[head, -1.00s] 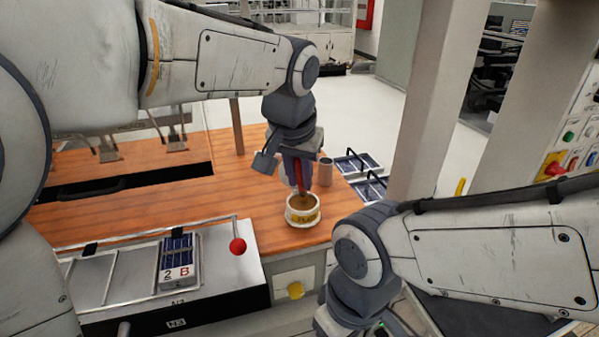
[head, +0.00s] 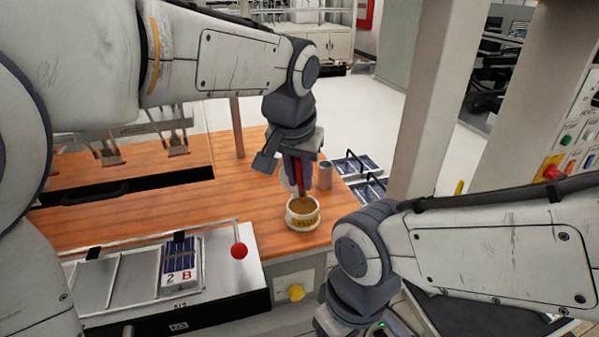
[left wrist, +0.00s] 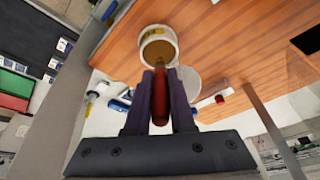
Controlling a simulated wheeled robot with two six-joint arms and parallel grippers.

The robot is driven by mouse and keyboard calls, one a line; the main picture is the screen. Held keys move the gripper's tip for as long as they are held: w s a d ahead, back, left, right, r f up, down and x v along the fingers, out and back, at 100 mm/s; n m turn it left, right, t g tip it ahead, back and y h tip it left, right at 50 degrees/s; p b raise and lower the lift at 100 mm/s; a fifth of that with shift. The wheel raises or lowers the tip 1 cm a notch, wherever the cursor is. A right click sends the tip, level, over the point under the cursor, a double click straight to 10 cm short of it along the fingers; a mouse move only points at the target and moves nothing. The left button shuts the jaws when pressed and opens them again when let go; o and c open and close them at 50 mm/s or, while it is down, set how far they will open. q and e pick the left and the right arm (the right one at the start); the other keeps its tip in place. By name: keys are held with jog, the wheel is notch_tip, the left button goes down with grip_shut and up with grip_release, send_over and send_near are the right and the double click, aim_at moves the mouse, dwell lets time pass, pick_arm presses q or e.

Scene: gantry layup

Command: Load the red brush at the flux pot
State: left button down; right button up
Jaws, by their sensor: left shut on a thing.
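The red brush (head: 298,172) is held upright in my left gripper (head: 297,178), which is shut on its handle. In the left wrist view the red brush (left wrist: 183,108) lies between the two dark fingers of the left gripper (left wrist: 164,95). The flux pot (head: 302,213), a white cup with a yellow label and amber contents, stands on the wooden table right below the brush. It also shows in the left wrist view (left wrist: 158,42). The brush tip is at or over the pot's mouth; I cannot tell whether it touches the flux. My right gripper's fingers are out of view.
A grey metal cup (head: 325,174) stands on the wooden table (head: 240,205) behind the pot. A fixture with a red ball knob (head: 239,251) and a dark cell block lies at front left. Framed panels (head: 358,163) lie beyond the table edge. A pillar (head: 425,100) rises at right.

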pick_arm(q)
jog(key=shift+r+p, duration=2.25)
jog(key=shift+r, duration=0.7)
jog(key=shift+f, duration=0.1)
